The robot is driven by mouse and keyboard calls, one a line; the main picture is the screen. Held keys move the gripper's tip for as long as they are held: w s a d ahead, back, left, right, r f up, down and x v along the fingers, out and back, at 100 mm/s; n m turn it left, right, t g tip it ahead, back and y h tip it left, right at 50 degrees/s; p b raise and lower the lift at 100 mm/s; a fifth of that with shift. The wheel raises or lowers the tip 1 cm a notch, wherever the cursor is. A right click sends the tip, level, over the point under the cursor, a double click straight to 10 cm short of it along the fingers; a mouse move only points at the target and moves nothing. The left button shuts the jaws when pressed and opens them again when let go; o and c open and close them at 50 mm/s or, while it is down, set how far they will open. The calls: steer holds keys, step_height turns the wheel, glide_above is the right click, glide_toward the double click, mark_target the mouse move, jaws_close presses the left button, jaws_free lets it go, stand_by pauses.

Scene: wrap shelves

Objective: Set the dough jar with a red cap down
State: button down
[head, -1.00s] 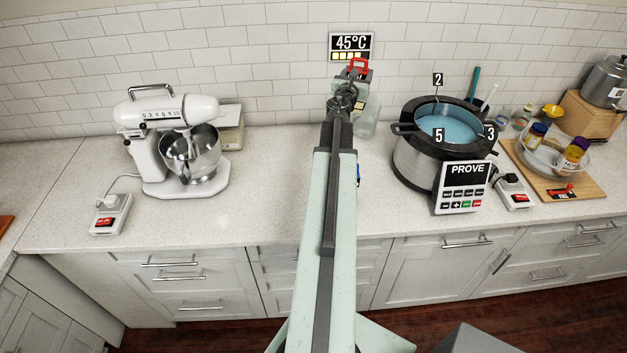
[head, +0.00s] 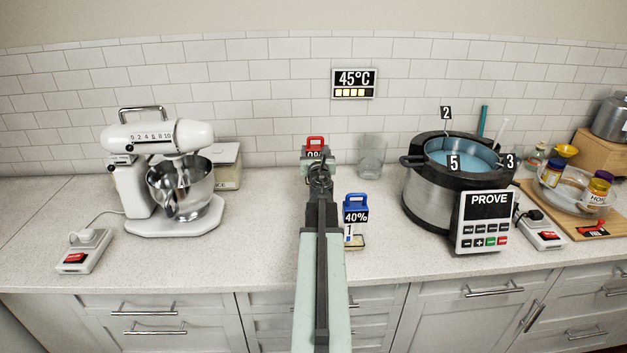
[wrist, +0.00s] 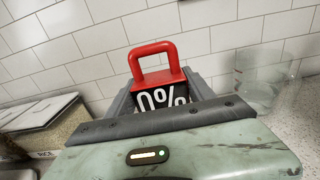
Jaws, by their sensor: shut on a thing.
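The dough jar with a red cap (head: 316,146) is in my gripper (head: 318,160), near the back of the counter in the head view. Its red looped handle points up. In the wrist view the red cap (wrist: 157,70) and a black label ending in "0%" show between the jaws. My gripper (wrist: 160,108) is shut on it. The jar's lower part is hidden behind my gripper and arm, so I cannot tell whether it touches the counter. A blue-capped jar (head: 355,212) marked 40% stands on the counter to the right of my arm.
A clear glass (head: 371,155) stands behind and right. Further right is a round pot (head: 428,195) of blue liquid with a PROVE panel (head: 485,222). A white mixer (head: 165,180) and a rice box (head: 228,165) stand left. The counter (head: 262,235) left of my arm is clear.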

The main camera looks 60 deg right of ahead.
steer(key=shift+f, duration=0.1)
step_height(320, 180, down, 4)
steer(key=b, duration=0.3)
steer(key=shift+b, duration=0.35)
steer(key=shift+r, duration=0.25)
steer(key=shift+f, duration=0.1)
steer(key=c, duration=0.8)
jaws_free()
steer(key=shift+f, duration=0.1)
steer(key=o, duration=0.4)
